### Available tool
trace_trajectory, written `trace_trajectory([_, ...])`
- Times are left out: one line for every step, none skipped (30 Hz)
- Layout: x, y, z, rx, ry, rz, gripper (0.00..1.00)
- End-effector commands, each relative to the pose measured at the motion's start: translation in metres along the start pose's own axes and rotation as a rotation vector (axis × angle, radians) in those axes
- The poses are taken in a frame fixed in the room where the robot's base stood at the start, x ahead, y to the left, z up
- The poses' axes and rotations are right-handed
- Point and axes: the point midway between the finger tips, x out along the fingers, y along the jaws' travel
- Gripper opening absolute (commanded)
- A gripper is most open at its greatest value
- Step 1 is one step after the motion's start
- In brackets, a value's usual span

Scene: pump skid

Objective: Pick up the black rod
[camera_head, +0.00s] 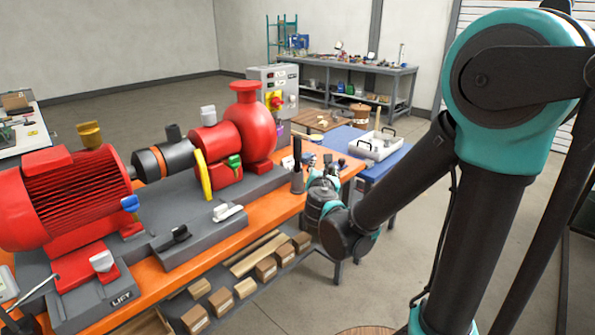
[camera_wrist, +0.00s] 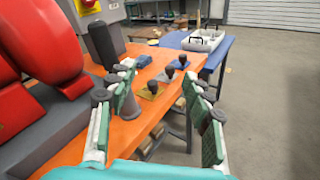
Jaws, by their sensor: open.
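A black rod (camera_head: 297,151) stands upright on the orange bench, with a wider grey part at its lower end. In the wrist view a dark upright cylinder (camera_wrist: 103,44), which looks like the same rod, stands behind my left finger.
Small black-knobbed pieces on yellow (camera_wrist: 151,90) and blue (camera_wrist: 180,64) bases stand beyond the fingers. A red pump (camera_head: 250,125) is left of the rod. A grey tray (camera_head: 376,145) sits on a blue table behind. Floor right of the bench is clear.

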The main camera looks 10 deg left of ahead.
Motion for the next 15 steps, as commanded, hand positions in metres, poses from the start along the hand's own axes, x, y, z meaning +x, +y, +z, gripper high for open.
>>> trace_trajectory([-0.001,0.025,-0.002,-0.102,-0.022,0.057,0.51])
trace_trajectory([-0.002,0.037,-0.003,-0.16,-0.036,0.084,0.51])
trace_trajectory([-0.004,0.05,-0.004,-0.225,-0.053,0.114,0.51])
trace_trajectory([-0.005,0.057,-0.004,-0.263,-0.065,0.132,0.51])
trace_trajectory([-0.006,0.064,-0.005,-0.294,-0.073,0.145,0.51])
trace_trajectory([-0.006,0.07,-0.006,-0.326,-0.083,0.158,0.51])
trace_trajectory([-0.006,0.073,-0.006,-0.342,-0.088,0.165,0.51])
trace_trajectory([-0.004,0.075,-0.006,-0.353,-0.092,0.169,0.51])
trace_trajectory([0.0,0.077,-0.005,-0.362,-0.095,0.172,0.51])
trace_trajectory([0.004,0.078,-0.005,-0.364,-0.096,0.172,0.51])
trace_trajectory([0.009,0.079,-0.005,-0.364,-0.096,0.171,0.51])
trace_trajectory([0.017,0.08,-0.004,-0.363,-0.096,0.17,0.51])
trace_trajectory([0.023,0.081,-0.004,-0.363,-0.096,0.169,0.51])
trace_trajectory([0.029,0.082,-0.003,-0.362,-0.096,0.169,0.51])
trace_trajectory([0.037,0.083,-0.003,-0.361,-0.095,0.168,0.51])
